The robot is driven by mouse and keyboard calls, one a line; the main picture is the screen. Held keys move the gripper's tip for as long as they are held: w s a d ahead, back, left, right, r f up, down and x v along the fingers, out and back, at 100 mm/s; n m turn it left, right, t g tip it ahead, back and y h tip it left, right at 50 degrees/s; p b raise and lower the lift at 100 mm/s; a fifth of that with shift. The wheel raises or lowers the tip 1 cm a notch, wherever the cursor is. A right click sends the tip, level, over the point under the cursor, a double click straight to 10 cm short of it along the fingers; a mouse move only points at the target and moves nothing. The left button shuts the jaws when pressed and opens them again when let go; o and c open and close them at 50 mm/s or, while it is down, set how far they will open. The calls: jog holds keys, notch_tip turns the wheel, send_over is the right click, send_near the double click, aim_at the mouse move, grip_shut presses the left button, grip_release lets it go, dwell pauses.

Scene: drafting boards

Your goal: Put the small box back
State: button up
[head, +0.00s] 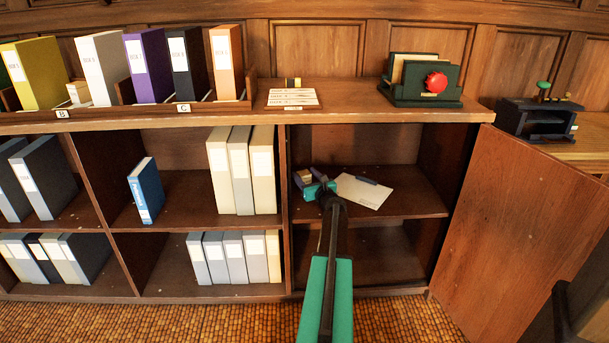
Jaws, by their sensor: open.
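A small tan box (304,176) is inside the open cupboard compartment, at the left of its upper shelf. My gripper (308,178) reaches into this compartment, with its dark fingers open on either side of the small box. I cannot tell whether a finger touches the box, and part of it is hidden by the gripper. Another small pale box (78,92) stands on top of the cabinet between the yellow binder (36,74) and the white binder (100,68).
A white sheet (362,192) with a dark object (367,180) lies right of my gripper. The cupboard door (533,235) stands open at right. A divider (287,210) bounds the compartment at left. Cards (292,97) and a green holder (420,82) stand on top.

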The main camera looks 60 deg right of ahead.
jog(key=p+v, duration=0.1)
jog(key=v, duration=0.8)
jog(key=shift+r+p, duration=0.1)
jog(key=shift+p, duration=0.2)
jog(key=shift+v, duration=1.1)
jog(key=shift+s, duration=0.1)
